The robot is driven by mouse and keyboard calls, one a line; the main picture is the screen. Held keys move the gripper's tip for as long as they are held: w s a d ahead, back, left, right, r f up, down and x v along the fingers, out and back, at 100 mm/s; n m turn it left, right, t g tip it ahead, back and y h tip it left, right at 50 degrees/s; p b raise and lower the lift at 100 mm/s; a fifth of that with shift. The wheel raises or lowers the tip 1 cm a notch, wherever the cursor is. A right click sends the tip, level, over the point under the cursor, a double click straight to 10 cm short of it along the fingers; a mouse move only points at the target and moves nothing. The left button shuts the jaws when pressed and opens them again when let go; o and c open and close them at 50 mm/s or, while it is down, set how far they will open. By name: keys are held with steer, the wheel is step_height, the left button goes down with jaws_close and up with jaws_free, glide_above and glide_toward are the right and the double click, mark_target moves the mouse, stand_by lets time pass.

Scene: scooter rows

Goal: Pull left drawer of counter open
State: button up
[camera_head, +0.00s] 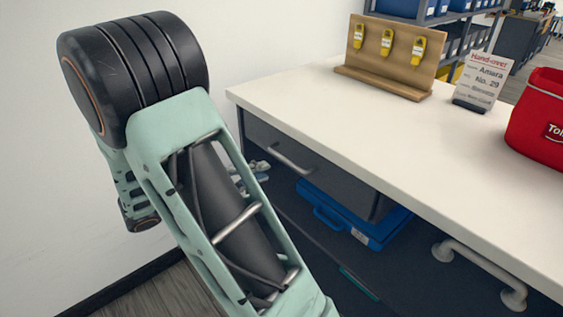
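The counter (340,105) has a white top and dark grey front. Its left drawer (330,178) is a dark grey front under the top's left end, with a silver bar handle (291,158). The drawer looks shut, its front close under the counter edge.
A blue case (350,222) lies under the drawer. A thick grey bar (480,270) sticks out from the counter's front at right. On top stand a wooden board with yellow tags (387,45), a hand-over sign (483,80) and a red bag (538,115). A white wall is at left.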

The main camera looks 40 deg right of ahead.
mark_target(289, 161)
steer(key=b+x, duration=0.3)
steer(key=x, duration=0.7)
steer(key=shift+w+d, duration=0.15)
steer(key=shift+d, duration=0.2)
steer(key=shift+c, duration=0.2)
jaws_close()
